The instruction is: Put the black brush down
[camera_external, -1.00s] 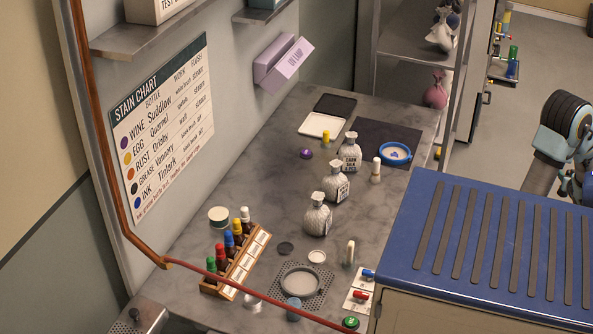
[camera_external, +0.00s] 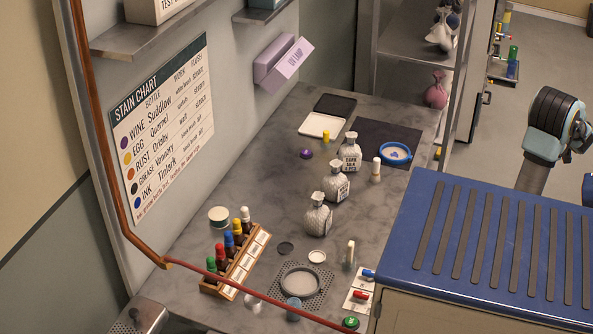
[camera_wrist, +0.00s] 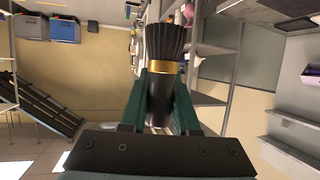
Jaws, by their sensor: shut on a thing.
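The black brush (camera_wrist: 166,45) has dark bristles, a gold band and a dark handle. It shows in the wrist view, bristles pointing up in the picture. My gripper (camera_wrist: 162,92) has green fingers shut on its handle, one on each side. The handle's lower end is partly hidden by the gripper. The brush appears held in the air, with shelving and a wall behind it. In the external view neither the brush nor the gripper shows; only part of my arm is seen at the right.
The grey counter (camera_external: 262,213) carries several grey bottles (camera_external: 318,216), a wooden rack (camera_external: 236,270) of coloured-cap bottles, a round dish (camera_external: 300,282) on a perforated plate, a blue-rimmed dish (camera_external: 395,153) and a dark mat (camera_external: 375,136). A blue-topped unit (camera_external: 492,245) stands in front right. A red hose (camera_external: 250,292) crosses the counter.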

